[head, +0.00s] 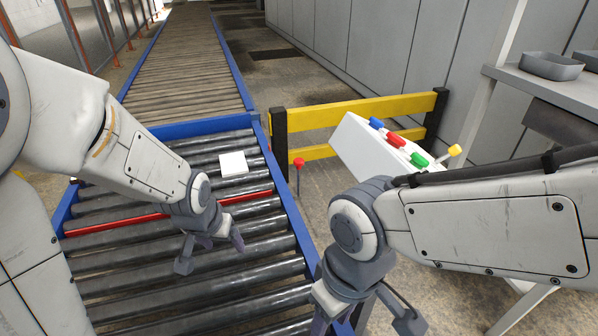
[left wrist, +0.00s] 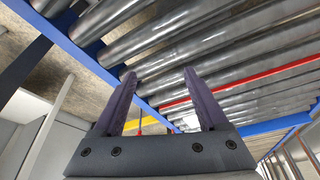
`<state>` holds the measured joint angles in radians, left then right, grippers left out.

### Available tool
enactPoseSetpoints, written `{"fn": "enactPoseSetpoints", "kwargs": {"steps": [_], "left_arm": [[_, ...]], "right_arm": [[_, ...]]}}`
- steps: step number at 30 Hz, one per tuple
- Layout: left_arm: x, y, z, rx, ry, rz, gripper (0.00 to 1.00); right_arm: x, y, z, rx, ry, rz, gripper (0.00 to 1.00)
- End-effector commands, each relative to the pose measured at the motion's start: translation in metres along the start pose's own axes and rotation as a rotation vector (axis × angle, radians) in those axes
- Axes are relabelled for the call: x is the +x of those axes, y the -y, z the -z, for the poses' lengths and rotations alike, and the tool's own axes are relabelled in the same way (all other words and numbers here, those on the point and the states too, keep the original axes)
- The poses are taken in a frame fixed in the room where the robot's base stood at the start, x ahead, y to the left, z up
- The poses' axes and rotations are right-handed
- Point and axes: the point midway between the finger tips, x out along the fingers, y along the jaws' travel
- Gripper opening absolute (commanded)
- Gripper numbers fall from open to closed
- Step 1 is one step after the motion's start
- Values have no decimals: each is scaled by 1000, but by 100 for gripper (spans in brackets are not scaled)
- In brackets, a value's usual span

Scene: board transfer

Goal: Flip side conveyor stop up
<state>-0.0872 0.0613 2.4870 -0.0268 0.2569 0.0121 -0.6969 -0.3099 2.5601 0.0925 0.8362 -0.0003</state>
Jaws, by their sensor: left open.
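The conveyor stop is a thin red bar (head: 120,224) lying across the rollers, low between them; it also shows in the left wrist view (left wrist: 240,82). A lever with a red knob (head: 299,162) stands just outside the right blue rail. A white square board (head: 233,163) lies on the rollers beyond the bar. My left gripper (head: 210,252) is open and empty above the rollers on the near side of the bar; its fingers also show in the left wrist view (left wrist: 160,78). My right gripper (head: 364,320) has its fingers apart by the right rail, partly cut off by the frame.
Blue rails (head: 290,205) edge the roller conveyor, and a second conveyor (head: 185,65) continues beyond. A yellow barrier (head: 350,112) and a white control box (head: 362,150) with blue, red and green buttons stand right. A shelf (head: 560,92) holds grey trays.

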Motion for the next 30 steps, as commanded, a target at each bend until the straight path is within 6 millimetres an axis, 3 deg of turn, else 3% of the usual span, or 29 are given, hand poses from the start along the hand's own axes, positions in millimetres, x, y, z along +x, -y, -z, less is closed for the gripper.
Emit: {"fn": "enactPoseSetpoints", "kwargs": {"steps": [1, 3, 10, 12, 16, 18, 22, 30], "left_arm": [[37, 8, 8, -10, -40, 10, 76], [68, 17, 37, -8, -129, 20, 76], [123, 11, 155, 69, -485, -11, 76], [136, -1, 191, 102, -611, -43, 76], [158, -31, 243, 161, -853, -133, 76], [166, -48, 260, 184, -971, -189, 76], [173, -70, 273, 211, -1128, -276, 76], [178, -87, 285, 223, -1227, -335, 76]], "right_arm": [[27, -2, -1, 0, 0, 0, 50], [43, -3, -2, 0, 0, 0, 50], [48, -4, -2, 0, -1, 0, 50], [48, -4, -2, 0, -1, 0, 50], [47, -3, -2, 0, -1, 0, 50], [47, -3, -2, 0, -1, 0, 50], [47, -3, -2, 0, -1, 0, 50], [54, -4, -3, 0, 0, 0, 50]]}}
